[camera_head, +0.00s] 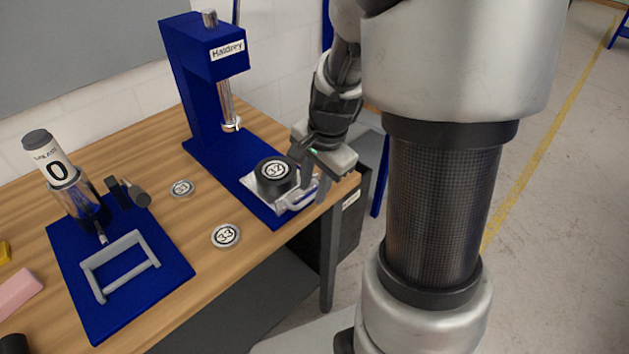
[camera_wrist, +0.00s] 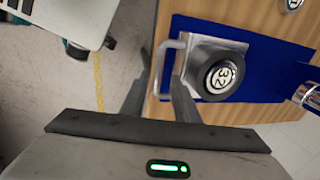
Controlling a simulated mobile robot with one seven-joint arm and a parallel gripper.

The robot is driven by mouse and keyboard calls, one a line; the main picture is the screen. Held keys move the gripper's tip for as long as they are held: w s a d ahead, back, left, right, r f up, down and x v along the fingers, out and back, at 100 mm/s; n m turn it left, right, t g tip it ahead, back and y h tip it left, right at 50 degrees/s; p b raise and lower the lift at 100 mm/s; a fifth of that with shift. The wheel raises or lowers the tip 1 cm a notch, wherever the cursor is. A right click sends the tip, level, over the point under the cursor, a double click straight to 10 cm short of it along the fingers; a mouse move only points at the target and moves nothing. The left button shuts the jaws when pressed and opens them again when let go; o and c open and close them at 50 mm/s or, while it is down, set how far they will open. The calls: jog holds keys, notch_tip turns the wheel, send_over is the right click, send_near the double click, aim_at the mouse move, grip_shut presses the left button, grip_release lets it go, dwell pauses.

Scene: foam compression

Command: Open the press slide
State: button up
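The blue press (camera_head: 200,90) stands at the back of the wooden table, with its metal ram (camera_head: 227,105) raised. Its pale slide plate (camera_head: 254,184) lies at the front end of the blue base, clear of the ram. A black puck marked 32 (camera_head: 275,172) sits on the plate; the puck also shows in the wrist view (camera_wrist: 218,70). The light handle (camera_wrist: 160,67) sticks out from the slide's front edge. My gripper (camera_head: 312,188) is at the handle, fingers pointing down. In the wrist view its fingers (camera_wrist: 160,88) are apart, with the handle bar between them; contact is unclear.
A blue board (camera_head: 170,270) with a grey handle frame and a cylinder marked 0 (camera_head: 51,160) is at left. Discs marked 33 (camera_head: 226,235) and another number (camera_head: 181,188) lie between. Open floor (camera_head: 560,180) lies right of the table.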

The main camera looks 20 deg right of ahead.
jog(key=s+d+r+p, duration=0.1)
jog(key=s+r+p, duration=0.1)
jog(key=r, duration=1.5)
jog(key=shift+s+d+p, duration=0.15)
jog(key=shift+s+p, duration=0.25)
jog(key=shift+s, duration=0.2)
jog(key=s+a+r+n+t+p, duration=0.3)
jog(key=s+a+r+n+p, duration=0.2)
jog(key=n, duration=0.8)
jog(key=s+a+r, duration=0.3)
jog(key=s, duration=0.2)
jog(key=shift+s+r+t+h+p, duration=0.3)
jog(key=shift+s+r+h, duration=0.1)
